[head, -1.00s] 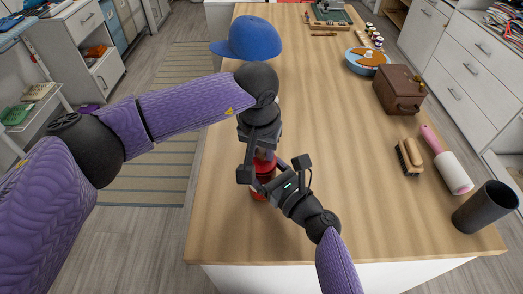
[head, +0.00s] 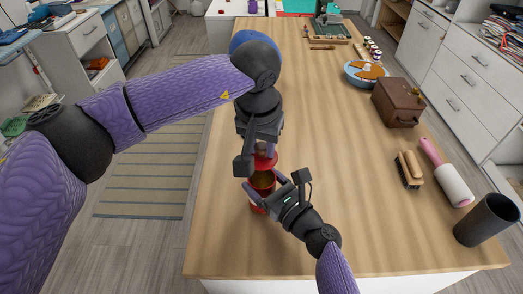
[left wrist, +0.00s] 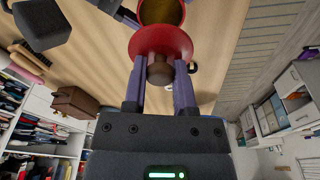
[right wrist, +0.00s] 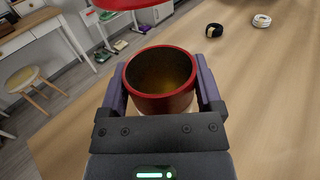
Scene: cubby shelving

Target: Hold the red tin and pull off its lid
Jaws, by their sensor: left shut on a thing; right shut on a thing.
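My right gripper (head: 264,184) is shut around the tin's sides. The red lid (head: 264,161) is off the tin, a little above it. In the left wrist view the lid (left wrist: 150,42) has a brown knob (left wrist: 160,72), and my left gripper (head: 263,148) is shut on that knob. The lid's edge also shows at the top of the right wrist view (right wrist: 122,3).
A blue cap (head: 243,38) is partly hidden behind my left arm. At right are a brown box (head: 397,101), a brush (head: 409,170), a lint roller (head: 452,183) and a dark cup (head: 486,220). A blue round dish (head: 366,73) lies farther back. The middle of the table is clear.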

